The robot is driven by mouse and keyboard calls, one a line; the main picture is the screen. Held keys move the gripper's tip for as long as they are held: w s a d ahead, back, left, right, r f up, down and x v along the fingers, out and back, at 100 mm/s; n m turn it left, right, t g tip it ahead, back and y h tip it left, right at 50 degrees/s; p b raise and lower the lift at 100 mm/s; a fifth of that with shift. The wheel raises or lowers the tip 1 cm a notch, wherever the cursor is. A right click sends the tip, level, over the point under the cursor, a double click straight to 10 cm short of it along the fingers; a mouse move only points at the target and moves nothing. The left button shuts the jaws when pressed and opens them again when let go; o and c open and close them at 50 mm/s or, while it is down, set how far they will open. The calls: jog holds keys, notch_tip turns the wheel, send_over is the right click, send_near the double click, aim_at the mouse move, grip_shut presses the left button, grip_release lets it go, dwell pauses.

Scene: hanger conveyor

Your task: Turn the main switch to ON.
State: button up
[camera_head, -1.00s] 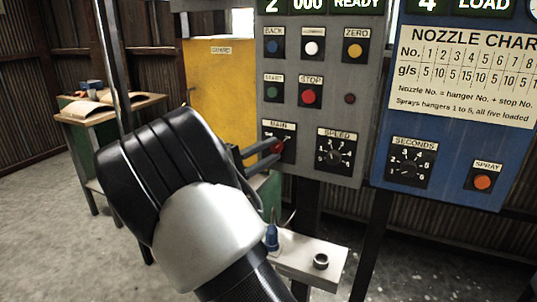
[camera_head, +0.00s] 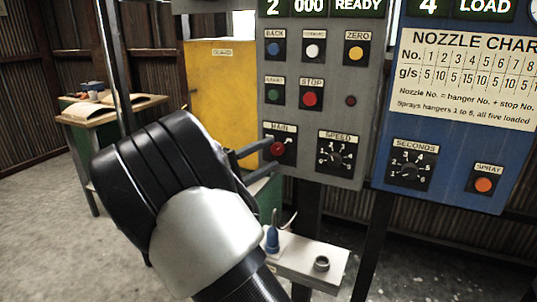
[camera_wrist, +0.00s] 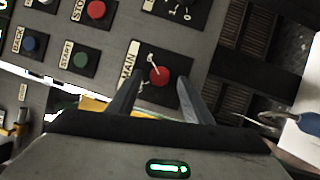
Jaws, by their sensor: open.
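The main switch (camera_head: 278,148) is a red round knob on a black plate labelled MAIN, low on the left of the grey control panel (camera_head: 330,110). In the wrist view the knob (camera_wrist: 159,76) shows between and just beyond the fingertips, with a pale lever or pointer rising from it. My gripper (camera_head: 262,152) is open, its two dark fingers pointing at the switch. In the wrist view the fingers (camera_wrist: 157,88) stand either side of the knob; I cannot tell whether they touch it. The ON and OFF marks are too small to read.
START (camera_head: 274,95), STOP (camera_head: 310,98) and the SPEED dial (camera_head: 336,156) sit close around the switch. The blue panel (camera_head: 445,110) stands to the right. Below, a small shelf (camera_head: 300,262) holds a blue-handled tool (camera_head: 272,238) and a ring (camera_head: 321,263).

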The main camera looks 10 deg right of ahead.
jog(key=p+v, duration=0.2)
jog(key=v, duration=1.4)
jog(key=shift+a, duration=0.1)
